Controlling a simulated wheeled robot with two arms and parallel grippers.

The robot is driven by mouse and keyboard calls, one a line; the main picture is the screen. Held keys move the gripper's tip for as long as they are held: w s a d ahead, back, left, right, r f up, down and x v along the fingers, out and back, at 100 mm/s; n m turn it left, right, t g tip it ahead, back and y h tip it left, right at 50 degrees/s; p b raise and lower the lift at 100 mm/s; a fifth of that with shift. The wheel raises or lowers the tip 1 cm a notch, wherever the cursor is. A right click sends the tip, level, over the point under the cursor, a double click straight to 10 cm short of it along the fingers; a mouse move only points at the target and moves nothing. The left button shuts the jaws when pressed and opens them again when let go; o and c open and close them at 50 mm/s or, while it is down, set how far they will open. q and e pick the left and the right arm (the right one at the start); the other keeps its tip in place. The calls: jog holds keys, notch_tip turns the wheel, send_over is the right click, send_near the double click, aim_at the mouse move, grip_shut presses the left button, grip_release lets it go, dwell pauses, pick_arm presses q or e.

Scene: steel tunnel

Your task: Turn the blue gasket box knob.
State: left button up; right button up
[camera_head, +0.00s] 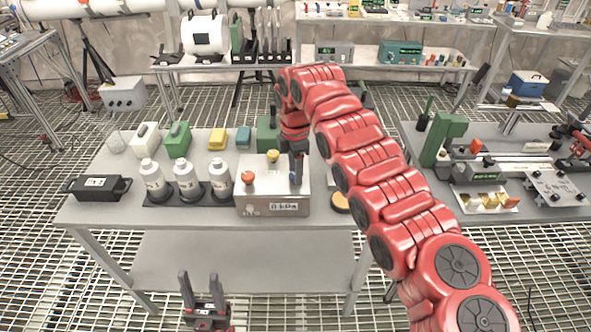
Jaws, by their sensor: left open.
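The gasket box is a pale metal box (262,192) on the grey table, with a small display reading about "0 kPa" on its front. A small blue patch (295,180), likely the blue knob, shows at the box's right side, mostly hidden by my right gripper (296,172). That gripper points down at it; contact and finger gap cannot be made out. My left gripper (202,285) is open and empty, low in front of the table.
Several white bottles (186,180) stand in a dark rack left of the box. A black case (99,187) lies further left. Green, yellow and blue blocks (216,138) line the back. A yellow-topped disc (340,203) lies right of the box. The table's front left is clear.

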jog(key=o, duration=0.4)
jog(key=shift+c, duration=0.2)
jog(key=shift+r, duration=0.25)
notch_tip(320, 180, up, 17)
jog(key=p, duration=0.9)
